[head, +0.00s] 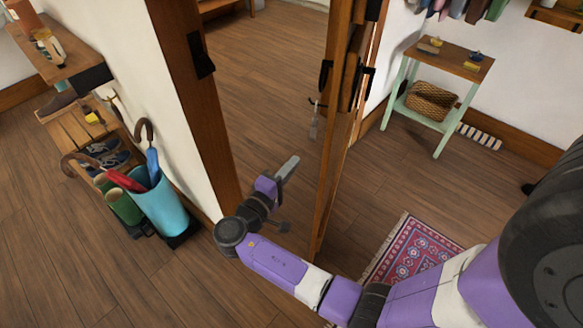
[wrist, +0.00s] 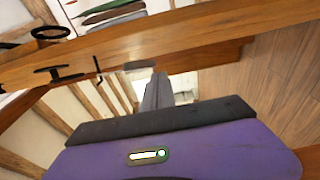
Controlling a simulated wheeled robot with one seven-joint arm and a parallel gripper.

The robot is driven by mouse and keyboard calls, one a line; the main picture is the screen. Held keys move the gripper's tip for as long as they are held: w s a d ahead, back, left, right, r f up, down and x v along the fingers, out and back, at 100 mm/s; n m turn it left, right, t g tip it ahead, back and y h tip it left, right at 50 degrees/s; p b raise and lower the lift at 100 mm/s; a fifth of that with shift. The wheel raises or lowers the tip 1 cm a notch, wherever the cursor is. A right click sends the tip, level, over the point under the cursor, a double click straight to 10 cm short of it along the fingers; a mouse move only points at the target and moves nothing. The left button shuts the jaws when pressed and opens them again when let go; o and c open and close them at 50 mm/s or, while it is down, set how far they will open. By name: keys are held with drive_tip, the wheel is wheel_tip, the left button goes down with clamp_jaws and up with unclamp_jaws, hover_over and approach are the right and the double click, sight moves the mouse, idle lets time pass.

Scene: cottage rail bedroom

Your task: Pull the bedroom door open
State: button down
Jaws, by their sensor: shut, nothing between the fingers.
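The wooden bedroom door (head: 333,180) stands open and shows nearly edge-on in the head view. A wide gap lies between it and the wooden door post (head: 190,90) on the left. Black handle parts (head: 325,75) show on the door's edge and sides. My gripper (head: 290,168) is in the gap, left of the door and apart from the handle, with its fingers together and empty. In the wrist view the door (wrist: 200,38) runs across the top as a long wooden band, with a black handle (wrist: 60,73) at left. My gripper (wrist: 155,92) points toward it there.
A blue umbrella bin (head: 165,208), green boots (head: 122,205) and a shoe bench (head: 75,130) stand left of the post. Right of the door are a patterned rug (head: 410,250) and a pale green side table (head: 440,70) with a basket. Floor beyond the doorway is clear.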

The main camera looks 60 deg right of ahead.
drive_tip(key=s+d+p, duration=0.1)
drive_tip(key=s+d, duration=0.3)
drive_tip(key=d, duration=0.3)
drive_tip(key=shift+s+p, duration=0.25)
drive_tip(key=shift+p, duration=0.15)
